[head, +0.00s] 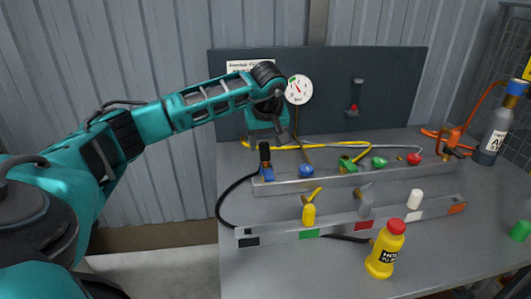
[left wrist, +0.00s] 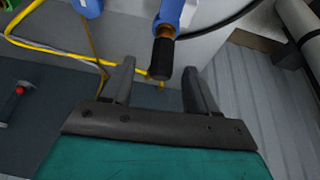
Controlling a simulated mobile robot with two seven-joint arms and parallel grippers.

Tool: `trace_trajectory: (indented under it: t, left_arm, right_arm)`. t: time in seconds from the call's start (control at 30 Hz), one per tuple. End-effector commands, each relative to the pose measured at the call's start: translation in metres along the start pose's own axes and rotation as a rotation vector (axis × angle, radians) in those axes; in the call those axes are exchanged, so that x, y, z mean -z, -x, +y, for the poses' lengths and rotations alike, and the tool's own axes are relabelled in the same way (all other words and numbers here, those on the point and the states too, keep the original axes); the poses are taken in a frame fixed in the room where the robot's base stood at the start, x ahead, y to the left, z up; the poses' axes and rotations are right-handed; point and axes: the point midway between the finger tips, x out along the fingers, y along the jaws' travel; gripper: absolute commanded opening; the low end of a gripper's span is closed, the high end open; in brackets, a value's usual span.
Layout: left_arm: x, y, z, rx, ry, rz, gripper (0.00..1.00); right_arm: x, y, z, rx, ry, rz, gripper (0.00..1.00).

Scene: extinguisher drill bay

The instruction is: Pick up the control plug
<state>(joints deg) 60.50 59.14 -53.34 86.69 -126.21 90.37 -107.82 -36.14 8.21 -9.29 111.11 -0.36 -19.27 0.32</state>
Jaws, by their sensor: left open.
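A blue plug-like fitting with a black upper end (head: 265,155) stands at the left end of the rear grey rail; I take it to be the control plug, though no label shows. My left gripper (head: 273,138) is over the rear rail, close to this fitting. In the left wrist view the black end (left wrist: 162,58) shows between the two spread fingers of my left gripper (left wrist: 160,75), with a brass-coloured band and blue body beyond. The fingers are open, with visible space around it; I see no grip. My right gripper is not in view.
The rear rail (head: 330,182) also carries blue, green and red knobs. The front rail (head: 335,226) holds yellow, grey and white pieces. A yellow bottle (head: 382,258) stands in front. A yellow hose (left wrist: 85,60) and black cable run nearby. A dark panel (head: 225,100) stands behind.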

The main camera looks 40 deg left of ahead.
Motion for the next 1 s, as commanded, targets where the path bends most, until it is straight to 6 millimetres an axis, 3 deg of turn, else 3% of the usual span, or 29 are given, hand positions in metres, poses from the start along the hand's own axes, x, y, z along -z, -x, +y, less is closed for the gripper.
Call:
trace_trajectory:
  t: [0.17,0.5,0.77,1.0]
  left_arm:
    - [-0.001,-0.013,0.000,0.000,-0.001,-0.001,0.58]
    - [-0.002,-0.057,-0.003,-0.001,0.000,-0.001,0.58]
    - [-0.002,-0.060,-0.003,-0.002,-0.001,0.001,0.58]
    - [-0.002,-0.059,-0.003,-0.002,-0.001,0.001,0.37]
  right_arm:
    - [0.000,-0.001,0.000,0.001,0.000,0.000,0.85]
    - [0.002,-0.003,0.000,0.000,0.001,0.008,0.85]
    - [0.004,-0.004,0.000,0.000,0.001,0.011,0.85]
    - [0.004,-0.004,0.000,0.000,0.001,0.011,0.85]
